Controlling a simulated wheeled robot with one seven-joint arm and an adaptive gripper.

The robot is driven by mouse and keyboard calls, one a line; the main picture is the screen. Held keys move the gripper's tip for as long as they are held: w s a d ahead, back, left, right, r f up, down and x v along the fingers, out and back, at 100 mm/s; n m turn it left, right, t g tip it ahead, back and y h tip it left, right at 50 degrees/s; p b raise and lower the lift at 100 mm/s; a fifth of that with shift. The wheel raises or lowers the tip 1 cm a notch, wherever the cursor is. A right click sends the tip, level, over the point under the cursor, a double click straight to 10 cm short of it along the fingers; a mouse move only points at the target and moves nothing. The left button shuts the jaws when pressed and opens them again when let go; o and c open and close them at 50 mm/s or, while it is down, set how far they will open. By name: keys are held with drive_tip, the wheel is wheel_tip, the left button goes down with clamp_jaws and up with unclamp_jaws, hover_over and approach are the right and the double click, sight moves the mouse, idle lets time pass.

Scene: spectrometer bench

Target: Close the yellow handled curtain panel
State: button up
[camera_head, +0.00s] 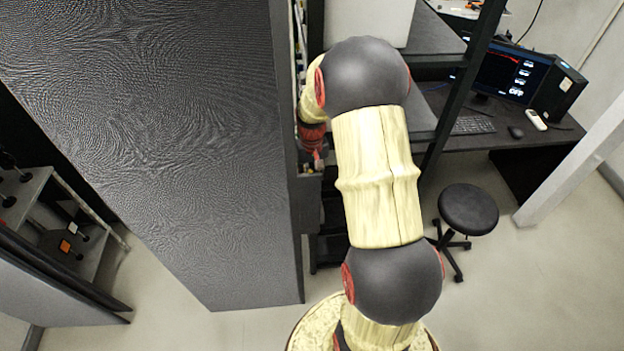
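A tall dark grey panel (165,150) with a fine woven pattern fills the left half of the view; I take it to be the curtain panel. Its right edge runs down beside my arm. No yellow handle can be made out. My gripper (314,160) is small in the picture, at the panel's right edge near a dark narrow frame. My arm and the frame partly hide it. I cannot tell whether its fingers are open or shut, or whether they touch anything.
A black stool (468,210) stands on the open floor to the right. A dark desk holds a monitor (511,74), a keyboard (472,125) and a mouse. A dark upright post (462,95) stands right of my arm. Grey shelves with dark fittings are at far left.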

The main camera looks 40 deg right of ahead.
wheel_tip(320, 180, up, 12)
idle(0.5)
idle(0.5)
